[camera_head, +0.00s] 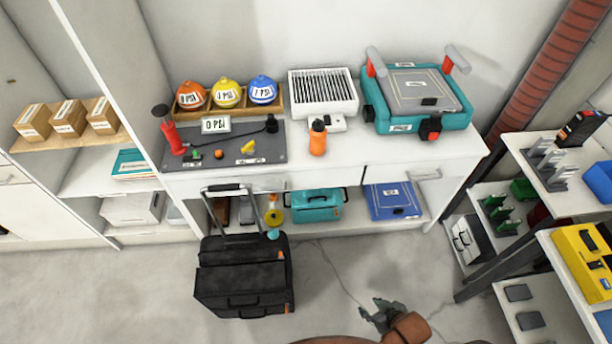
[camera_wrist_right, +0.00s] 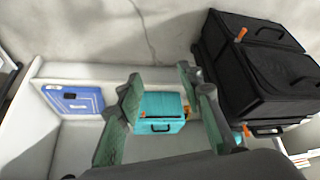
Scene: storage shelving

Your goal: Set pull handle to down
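A black wheeled case (camera_head: 245,278) stands upright on the floor in front of the workbench. Its pull handle (camera_head: 224,188) is raised, with two grey rods rising from the case to a dark grip in front of the bench. The case shows at the right in the right wrist view (camera_wrist_right: 262,68), where I cannot make out the pull handle. My right gripper (camera_head: 381,312) is low at the bottom of the head view, to the right of the case and apart from it. Its fingers (camera_wrist_right: 158,82) are spread and empty. My left gripper is not in view.
Below are a teal toolbox (camera_head: 317,206) and a blue box (camera_head: 393,201). Shelving (camera_head: 490,262) stands at right. The floor between case and gripper is clear.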

